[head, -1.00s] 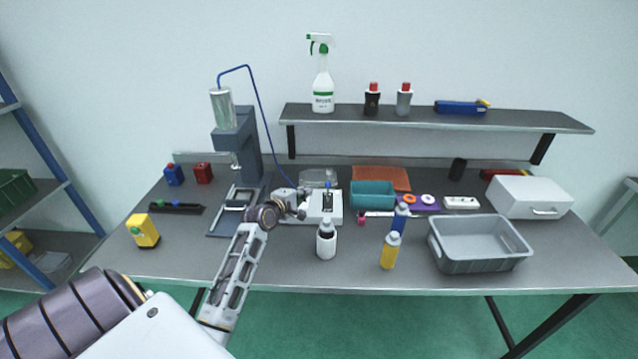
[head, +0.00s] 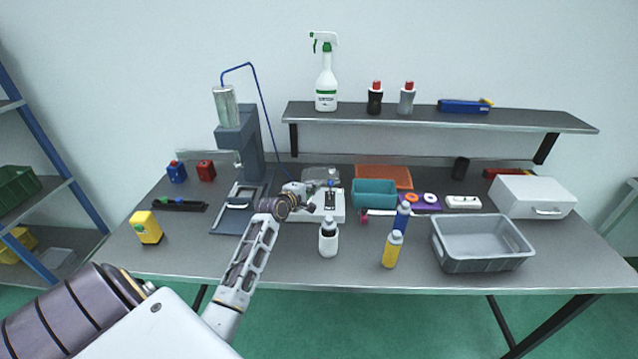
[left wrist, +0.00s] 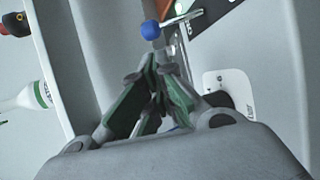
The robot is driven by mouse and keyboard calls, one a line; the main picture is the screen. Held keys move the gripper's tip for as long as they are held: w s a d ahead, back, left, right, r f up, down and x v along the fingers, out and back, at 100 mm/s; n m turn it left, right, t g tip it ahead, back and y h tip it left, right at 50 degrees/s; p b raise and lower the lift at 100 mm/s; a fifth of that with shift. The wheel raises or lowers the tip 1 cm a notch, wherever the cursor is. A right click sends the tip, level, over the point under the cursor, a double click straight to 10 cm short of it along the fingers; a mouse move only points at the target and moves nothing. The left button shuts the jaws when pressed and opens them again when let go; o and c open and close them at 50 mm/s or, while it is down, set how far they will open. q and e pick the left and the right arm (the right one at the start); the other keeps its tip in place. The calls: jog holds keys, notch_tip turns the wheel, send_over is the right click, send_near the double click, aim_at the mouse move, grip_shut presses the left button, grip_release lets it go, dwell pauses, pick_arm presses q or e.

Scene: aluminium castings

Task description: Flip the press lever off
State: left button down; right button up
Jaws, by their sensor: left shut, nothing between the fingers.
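The press lever is a thin metal rod with a blue ball knob (left wrist: 150,29), seen in the left wrist view. The rod runs from the knob to a dark panel with a red patch. In the head view the lever's white box (head: 332,213) with its black panel stands mid-table, right of the grey press (head: 252,145). My left gripper (head: 313,208) is at the box's left side; in the left wrist view its fingertips (left wrist: 157,62) are together, empty, just short of the knob. I cannot tell whether they touch it. My right gripper is not in view.
A teal bin (head: 374,194) is right of the box. A blue hose (head: 267,115) runs from the press down behind it. The table's front left is mostly clear.

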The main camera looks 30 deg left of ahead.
aim_at(330, 190)
pick_arm(q)
jog(key=shift+x, duration=2.7)
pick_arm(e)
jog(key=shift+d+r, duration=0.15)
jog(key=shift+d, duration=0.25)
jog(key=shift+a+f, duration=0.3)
pick_arm(q)
jog(key=shift+s+d+r+t+b, duration=0.1)
jog(key=shift+s+d+t+b, duration=0.1)
jog(key=shift+t+b, duration=0.45)
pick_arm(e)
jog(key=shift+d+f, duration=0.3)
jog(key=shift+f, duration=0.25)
